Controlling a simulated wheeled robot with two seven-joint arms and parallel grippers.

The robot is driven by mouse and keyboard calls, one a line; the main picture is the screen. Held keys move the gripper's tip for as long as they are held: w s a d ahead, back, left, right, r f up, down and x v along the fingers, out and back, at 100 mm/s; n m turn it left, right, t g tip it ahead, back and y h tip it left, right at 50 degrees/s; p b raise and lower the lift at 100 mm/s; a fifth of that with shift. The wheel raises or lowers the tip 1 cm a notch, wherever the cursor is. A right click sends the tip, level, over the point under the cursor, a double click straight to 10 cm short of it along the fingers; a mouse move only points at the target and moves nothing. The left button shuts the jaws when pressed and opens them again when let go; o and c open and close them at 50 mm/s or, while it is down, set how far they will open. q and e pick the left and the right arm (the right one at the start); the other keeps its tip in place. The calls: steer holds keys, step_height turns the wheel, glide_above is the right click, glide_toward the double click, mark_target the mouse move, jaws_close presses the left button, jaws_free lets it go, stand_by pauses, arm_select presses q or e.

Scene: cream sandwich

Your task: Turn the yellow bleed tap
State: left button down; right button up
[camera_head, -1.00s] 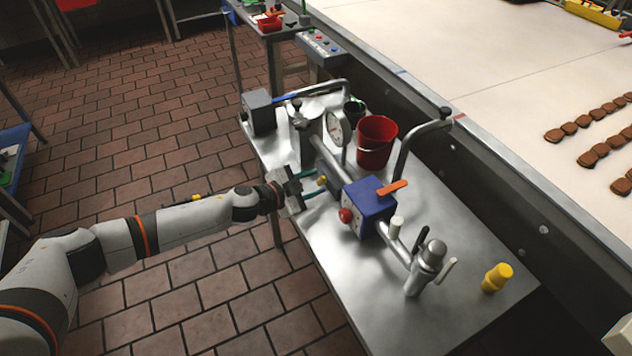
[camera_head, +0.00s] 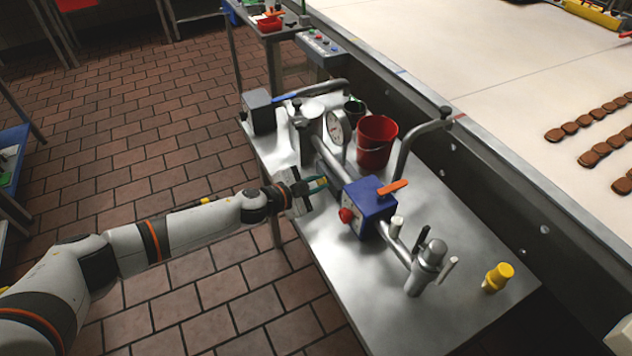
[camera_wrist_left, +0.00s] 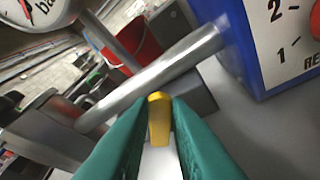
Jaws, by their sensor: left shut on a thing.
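The yellow bleed tap (camera_wrist_left: 159,118) sits between the green fingertips of my left gripper (camera_wrist_left: 158,130) in the left wrist view, just below the metal pipe (camera_wrist_left: 165,75). My left gripper (camera_head: 318,184) is shut on it. In the head view the fingers reach in from the left, beside the pipe and left of the blue box (camera_head: 368,205), and a small bit of yellow shows at their tips. The tap's far side and its mount are hidden. My right gripper does not show.
The blue box carries an orange lever and a red knob (camera_head: 346,215). A pressure gauge (camera_head: 339,127) and a red bucket (camera_head: 376,142) stand behind the pipe. The table's front is mostly bare.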

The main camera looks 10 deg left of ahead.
arm_select(q)
steer(key=shift+s+d+f+m+t+b, duration=0.15)
steer(key=shift+s+f+m+t+b, duration=0.15)
steer(key=shift+m+b, duration=0.2)
steer(key=shift+s+d+f+m+t+b, duration=0.1)
steer(key=shift+f+m+t+b, duration=0.1)
steer(key=shift+f+m+b, duration=0.2)
steer(key=shift+r+m, duration=0.15)
steer(key=shift+m, duration=0.15)
steer(key=c, duration=1.4)
jaws_free()
steer(key=shift+o, duration=0.2)
steer(key=v, duration=1.2)
steer(key=shift+s, duration=0.15)
